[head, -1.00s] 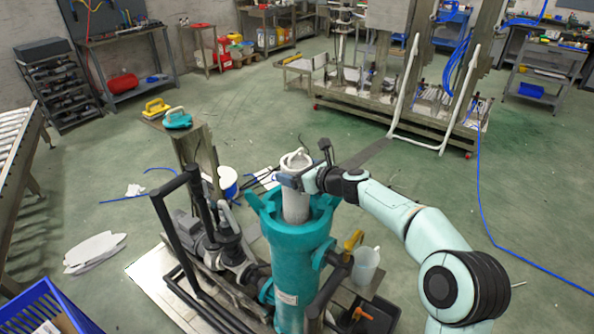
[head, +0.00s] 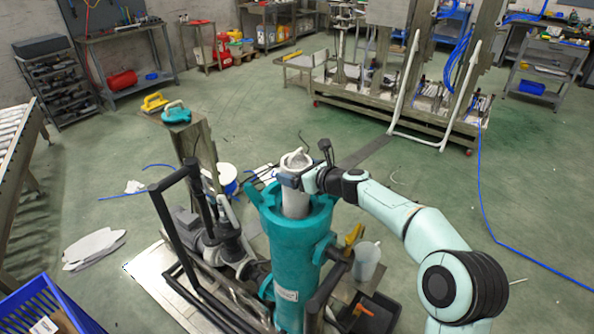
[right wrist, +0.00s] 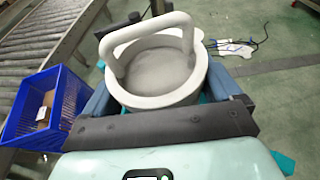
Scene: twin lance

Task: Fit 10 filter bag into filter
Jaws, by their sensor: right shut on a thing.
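The teal filter housing (head: 295,255) stands upright in the lower middle of the head view, its top open. The filter bag (head: 296,204), a pale grey sleeve with a white ring and a handle on top, stands upright, its lower part hidden inside the housing mouth. My right gripper (head: 297,181) is shut on the filter bag just below its ring. In the right wrist view the white ring and arched handle of the filter bag (right wrist: 155,101) fill the upper middle, with teal housing edges below. My left gripper is not in view.
Black rails (head: 172,215) and a pump stand left of the housing. A clear jug (head: 366,262) and a black tray (head: 362,312) are on its right. A blue crate (head: 45,305) is at lower left.

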